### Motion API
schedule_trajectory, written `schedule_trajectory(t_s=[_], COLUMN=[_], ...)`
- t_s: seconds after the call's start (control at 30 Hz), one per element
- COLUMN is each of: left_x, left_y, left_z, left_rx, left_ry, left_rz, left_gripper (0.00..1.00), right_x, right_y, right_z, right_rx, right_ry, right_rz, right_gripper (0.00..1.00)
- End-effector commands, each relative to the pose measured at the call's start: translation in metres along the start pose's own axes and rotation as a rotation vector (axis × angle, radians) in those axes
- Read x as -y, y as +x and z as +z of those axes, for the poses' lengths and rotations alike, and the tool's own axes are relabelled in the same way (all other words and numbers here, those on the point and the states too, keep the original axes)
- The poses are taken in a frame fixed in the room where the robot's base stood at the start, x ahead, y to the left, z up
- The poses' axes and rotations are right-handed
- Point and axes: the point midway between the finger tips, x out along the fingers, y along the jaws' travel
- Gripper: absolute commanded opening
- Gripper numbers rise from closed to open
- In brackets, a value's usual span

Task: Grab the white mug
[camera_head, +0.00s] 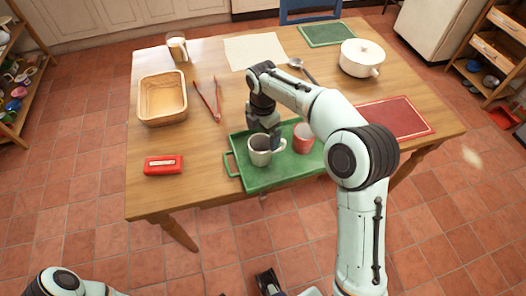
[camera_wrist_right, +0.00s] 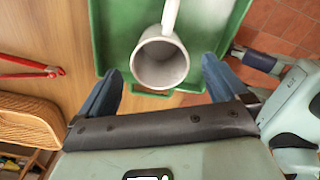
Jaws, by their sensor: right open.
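The white mug (camera_head: 261,157) stands upright at the left end of the green tray (camera_head: 253,182) on the table, its handle towards the right. My right gripper (camera_head: 264,130) points down just over it and partly hides its rim. In the right wrist view the mug (camera_wrist_right: 161,62) shows from above, between the two fingertips of my open right gripper (camera_wrist_right: 163,66). There is a gap on each side. Whether the fingertips are below its rim I cannot tell. My left gripper (camera_head: 268,283) is at the bottom edge, partly cut off.
Red tongs (camera_head: 208,101), a basket (camera_head: 162,98) and a red box (camera_head: 163,165) lie to the left. A white pot (camera_head: 362,57) and a red board (camera_head: 396,119) are to the right.

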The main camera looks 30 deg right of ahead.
Motion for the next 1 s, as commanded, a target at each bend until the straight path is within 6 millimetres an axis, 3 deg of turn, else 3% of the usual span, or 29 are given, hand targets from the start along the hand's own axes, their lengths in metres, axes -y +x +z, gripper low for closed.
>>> schedule_trajectory(t_s=[0.17, 0.5, 0.77, 0.93, 1.0], left_x=[0.0, 0.001, 0.001, 0.001, 0.001], left_y=[0.002, 0.007, 0.007, 0.007, 0.007], left_z=[-0.001, -0.004, -0.005, -0.005, -0.005], left_rx=[-0.003, -0.013, -0.014, -0.014, -0.014], left_ry=[0.001, 0.002, 0.002, 0.002, 0.002], left_rz=[0.001, 0.003, 0.003, 0.003, 0.003], left_gripper=[0.38, 0.38, 0.38, 0.38, 0.38], right_x=[0.0, 0.0, -0.001, -0.001, -0.001], right_y=[0.013, 0.057, 0.059, 0.058, 0.058], right_z=[0.0, 0.001, 0.001, 0.001, 0.001], right_rx=[-0.001, 0.0, 0.0, 0.0, 0.0], right_ry=[0.001, 0.001, 0.001, 0.001, 0.001], right_rz=[-0.002, -0.001, 0.001, 0.001, 0.002], right_gripper=[1.0, 1.0, 1.0, 0.45, 0.45])
